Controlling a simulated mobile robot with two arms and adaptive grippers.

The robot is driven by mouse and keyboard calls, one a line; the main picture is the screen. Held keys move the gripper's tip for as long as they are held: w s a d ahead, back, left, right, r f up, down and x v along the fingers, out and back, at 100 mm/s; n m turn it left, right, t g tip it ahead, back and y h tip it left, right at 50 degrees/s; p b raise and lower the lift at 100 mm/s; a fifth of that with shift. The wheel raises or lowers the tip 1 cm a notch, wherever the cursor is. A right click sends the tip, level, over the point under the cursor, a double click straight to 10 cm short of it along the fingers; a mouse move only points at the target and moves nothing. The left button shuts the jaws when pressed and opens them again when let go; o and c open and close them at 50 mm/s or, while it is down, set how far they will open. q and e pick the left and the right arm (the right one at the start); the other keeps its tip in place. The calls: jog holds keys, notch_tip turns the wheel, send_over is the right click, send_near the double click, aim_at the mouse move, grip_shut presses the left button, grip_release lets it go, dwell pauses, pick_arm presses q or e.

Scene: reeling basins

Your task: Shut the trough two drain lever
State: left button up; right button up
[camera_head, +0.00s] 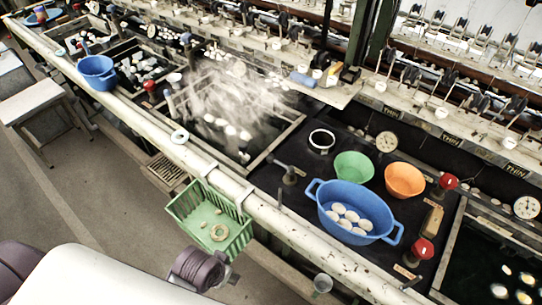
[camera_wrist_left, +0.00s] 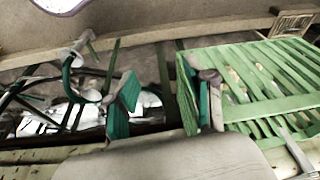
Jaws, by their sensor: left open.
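My left gripper (camera_wrist_left: 158,103) is open in the left wrist view, with two teal-padded fingers apart and nothing held between them. In the head view my left wrist shows below the green slatted basket, outside the front rail; its fingers are hard to make out. Red-knobbed valves (camera_head: 448,182) (camera_head: 423,248) stand on the dark bench at the right, and a grey fitting (camera_head: 290,173) stands left of the bowls. I cannot tell which part is the trough two drain lever, or whether it is open. My right gripper is not in view.
The green basket (camera_head: 187,213) hangs on the front rail (camera_head: 270,215); it also fills the right of the left wrist view (camera_wrist_left: 265,85). A blue basin (camera_head: 327,192) with white cocoons, a green bowl (camera_head: 354,160) and an orange bowl (camera_head: 404,173) stand behind the rail. Steam covers the middle trough.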

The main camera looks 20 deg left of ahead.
pick_arm(q)
notch_tip(320, 180, up, 10)
jog(key=d+r+t, duration=0.1)
jog(key=d, duration=0.1)
jog(key=w+d+r+m+h, duration=0.1)
jog(key=w+d+m, duration=0.2)
jog(key=w+d, duration=0.1)
jog(key=w+d+r+m+h, duration=0.1)
jog(key=w+d+r+m, duration=0.1)
jog(key=w, duration=0.4)
jog(key=w+d+r+m+g+h, duration=0.1)
jog(key=w+d+r+m, duration=0.1)
jog(key=w+d+m, duration=0.3)
jog(key=shift+w+d+r, duration=0.1)
jog(key=shift+w+d, duration=0.35)
jog(key=shift+w, duration=0.05)
jog(key=w+a+r+m+y, duration=0.2)
jog(key=w+a+r+m, duration=0.15)
jog(key=w, duration=0.35)
jog(key=y, duration=0.2)
send_near(271, 156)
jog(key=shift+n+g, duration=0.35)
jog(key=shift+g, duration=0.05)
jog(key=x, duration=0.3)
jog(key=p+x, duration=0.1)
jog(key=x, duration=0.5)
jog(key=shift+w+f+p, duration=0.3)
jog(key=shift+w, duration=0.1)
